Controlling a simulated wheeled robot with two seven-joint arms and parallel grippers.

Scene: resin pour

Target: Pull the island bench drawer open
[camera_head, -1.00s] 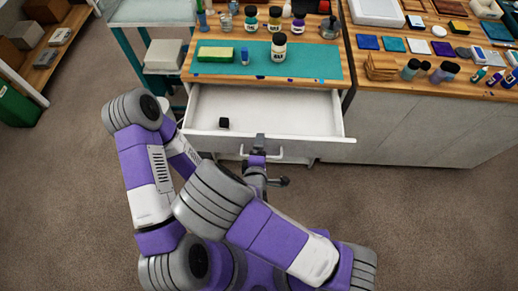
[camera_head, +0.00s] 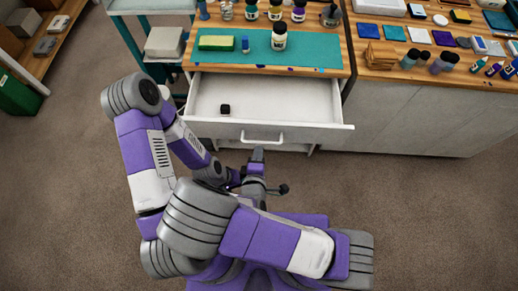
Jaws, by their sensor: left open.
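The island bench drawer (camera_head: 300,103) is pulled out, and its white interior shows a small dark cube (camera_head: 225,109) at the left. Its bar handle (camera_head: 262,139) is on the front face, with nothing around it. My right gripper (camera_head: 257,154) is just below the handle in the picture, apart from it; its finger gap is not clear. My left gripper (camera_head: 283,189) is lower and a little to the right, open and empty, away from the drawer. My arm links hide the floor in front.
A second cabinet (camera_head: 430,120) stands at the right. A teal cart (camera_head: 128,40) is at the left. Carpet is clear at the right.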

